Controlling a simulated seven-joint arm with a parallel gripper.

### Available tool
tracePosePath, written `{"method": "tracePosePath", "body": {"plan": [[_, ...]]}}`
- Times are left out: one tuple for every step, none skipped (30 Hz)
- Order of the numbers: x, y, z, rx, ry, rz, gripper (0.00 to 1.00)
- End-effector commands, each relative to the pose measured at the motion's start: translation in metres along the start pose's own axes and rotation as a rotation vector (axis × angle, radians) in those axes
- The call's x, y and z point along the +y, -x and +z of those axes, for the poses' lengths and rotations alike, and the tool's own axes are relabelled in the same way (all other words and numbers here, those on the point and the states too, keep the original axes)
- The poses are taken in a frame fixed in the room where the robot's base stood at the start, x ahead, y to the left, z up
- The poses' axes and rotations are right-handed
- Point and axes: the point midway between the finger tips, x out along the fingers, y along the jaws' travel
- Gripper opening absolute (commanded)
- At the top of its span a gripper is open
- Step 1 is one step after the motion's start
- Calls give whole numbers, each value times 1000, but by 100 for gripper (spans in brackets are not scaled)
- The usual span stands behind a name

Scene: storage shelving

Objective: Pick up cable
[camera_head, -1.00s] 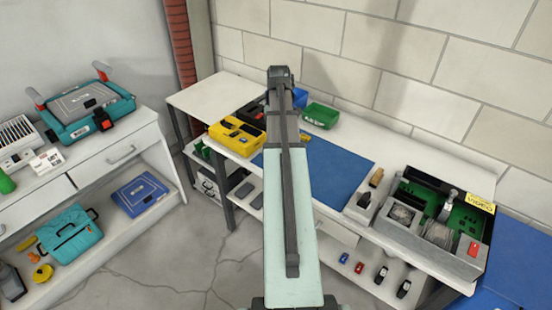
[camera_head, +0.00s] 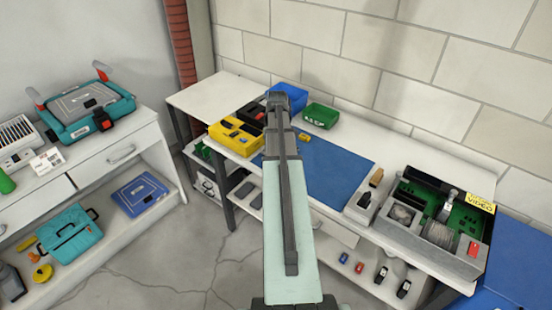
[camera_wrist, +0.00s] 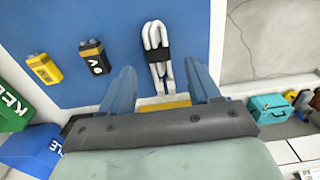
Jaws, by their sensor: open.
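A white cable (camera_wrist: 152,35), folded into a bundle with a black tie round it, lies on the blue mat (camera_wrist: 110,20) in the wrist view. My gripper (camera_wrist: 160,72) is open. Its two bluish fingers point toward the mat, one on each side of the cable's near end, with gaps visible between. I cannot tell how high the fingertips are above the mat. In the head view my arm hides the cable and the gripper; the blue mat (camera_head: 335,170) shows to its right.
A black-and-yellow battery (camera_wrist: 93,57) and a yellow item (camera_wrist: 44,68) lie left of the cable. A green bin (camera_head: 320,115), a blue bin (camera_head: 290,92) and a yellow case (camera_head: 235,137) stand toward the bench's back left.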

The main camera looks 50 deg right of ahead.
Motion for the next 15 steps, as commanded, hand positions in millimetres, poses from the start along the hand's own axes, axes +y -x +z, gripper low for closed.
{"method": "tracePosePath", "body": {"plan": [[1,-8,-3,-2,1,-2,62],[1,-11,-4,-2,1,-2,62],[1,-16,-4,-2,0,-2,62],[0,-20,-3,-1,0,-1,62],[0,-23,-3,-1,0,-1,62],[0,-27,-3,-1,0,-2,62],[0,-29,-3,-1,0,-2,62],[0,-30,-3,-1,0,-1,62],[0,-31,-3,-1,0,-1,62],[0,-32,-3,-1,0,-1,62],[1,-32,-3,0,0,0,62],[1,-32,-3,0,0,0,62],[1,-32,-3,0,-1,0,62],[1,-32,-3,0,-1,0,62],[1,-32,-3,0,-1,0,62]]}}
